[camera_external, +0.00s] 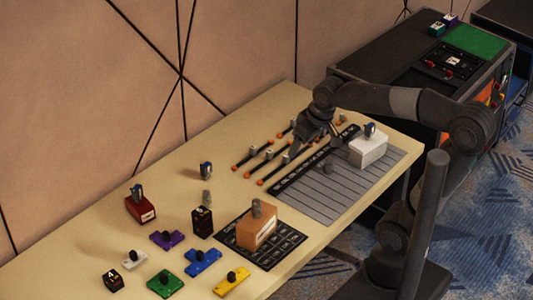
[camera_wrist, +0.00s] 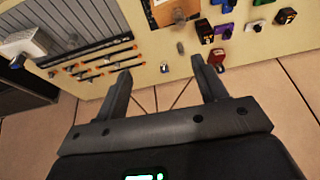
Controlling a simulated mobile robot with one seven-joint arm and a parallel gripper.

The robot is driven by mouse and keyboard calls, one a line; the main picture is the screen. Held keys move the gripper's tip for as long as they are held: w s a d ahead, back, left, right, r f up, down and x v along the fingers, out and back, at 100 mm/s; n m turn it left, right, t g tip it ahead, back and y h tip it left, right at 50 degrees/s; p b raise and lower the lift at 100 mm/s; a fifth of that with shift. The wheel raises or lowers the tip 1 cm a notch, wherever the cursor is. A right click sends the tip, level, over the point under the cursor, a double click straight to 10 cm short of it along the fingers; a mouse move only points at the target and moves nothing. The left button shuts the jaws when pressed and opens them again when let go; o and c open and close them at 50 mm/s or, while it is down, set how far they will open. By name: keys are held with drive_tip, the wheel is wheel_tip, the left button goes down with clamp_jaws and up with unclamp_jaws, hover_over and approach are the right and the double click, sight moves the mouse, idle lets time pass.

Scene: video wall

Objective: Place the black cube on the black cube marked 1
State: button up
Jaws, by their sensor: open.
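Two black cubes are on the table. I cannot read which carries the 1. My gripper (camera_external: 318,147) is open and empty above the sticks, apart from both cubes. Its spread fingers show in the wrist view (camera_wrist: 160,68).
An orange-brown box (camera_external: 262,235) on the dark mat (camera_external: 232,240) stands just right of the nearer-middle cube. Coloured knobbed pieces lie left and in front. A white box (camera_external: 368,151) is at right.

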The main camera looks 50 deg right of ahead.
drive_tip(key=s+d+f+t, duration=0.1)
drive_tip(key=s+d, duration=0.1)
drive_tip(key=s, duration=0.7)
drive_tip(key=shift+d+f, duration=0.25)
drive_tip(key=shift+f, duration=0.15)
idle(0.6)
